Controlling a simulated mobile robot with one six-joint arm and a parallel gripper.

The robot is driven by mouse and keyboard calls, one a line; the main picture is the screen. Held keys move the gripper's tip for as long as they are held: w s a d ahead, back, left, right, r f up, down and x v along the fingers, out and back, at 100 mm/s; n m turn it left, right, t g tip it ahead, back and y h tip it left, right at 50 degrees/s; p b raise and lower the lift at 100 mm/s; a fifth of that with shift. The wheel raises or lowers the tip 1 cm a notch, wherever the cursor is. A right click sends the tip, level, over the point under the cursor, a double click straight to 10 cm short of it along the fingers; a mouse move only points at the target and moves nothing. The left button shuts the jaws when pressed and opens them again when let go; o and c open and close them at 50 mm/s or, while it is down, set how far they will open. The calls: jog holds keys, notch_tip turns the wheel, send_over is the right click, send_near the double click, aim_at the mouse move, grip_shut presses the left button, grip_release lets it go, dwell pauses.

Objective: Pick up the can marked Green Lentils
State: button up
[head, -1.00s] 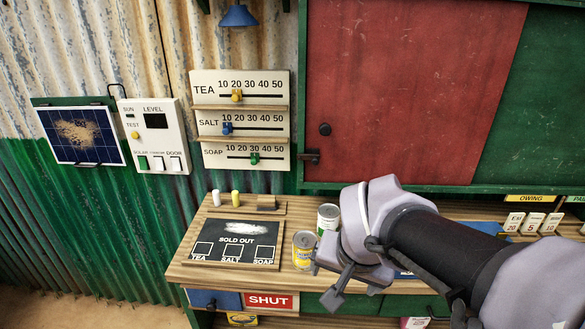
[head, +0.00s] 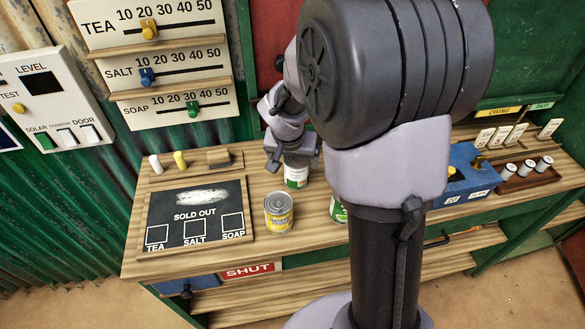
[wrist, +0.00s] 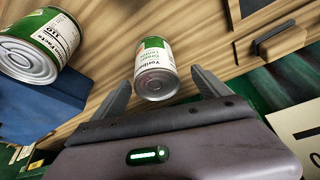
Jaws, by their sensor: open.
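A can with a white and green label (wrist: 155,68) stands on the wooden counter; its small inverted print appears to read Green Lentils. In the wrist view it lies between the spread fingers of my gripper (wrist: 161,84), with room on both sides. In the head view my gripper (head: 292,160) is right above this can (head: 296,178) and hides its top. The gripper is open and holds nothing. A second green-labelled can (wrist: 38,48) shows at the left of the wrist view. In the head view this can (head: 338,211) is mostly hidden behind my arm.
A yellow-labelled can (head: 279,214) stands in front of the gripper. A Sold Out slate (head: 160,217) lies to the left, with chalks and a wooden block (head: 219,158) behind it. A blue box (head: 466,168) is at the right. The price board (head: 150,105) hangs behind the counter.

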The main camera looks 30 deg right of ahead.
jog(key=b+x, duration=0.1)
jog(key=x, duration=0.1)
jog(key=b+x, duration=0.1)
jog(key=x, duration=0.2)
jog(key=shift+s+d+r, duration=0.1)
jog(key=shift+d, duration=0.25)
jog(key=shift+r, duration=0.1)
jog(key=shift+c, duration=1.1)
jog(key=c, duration=1.6)
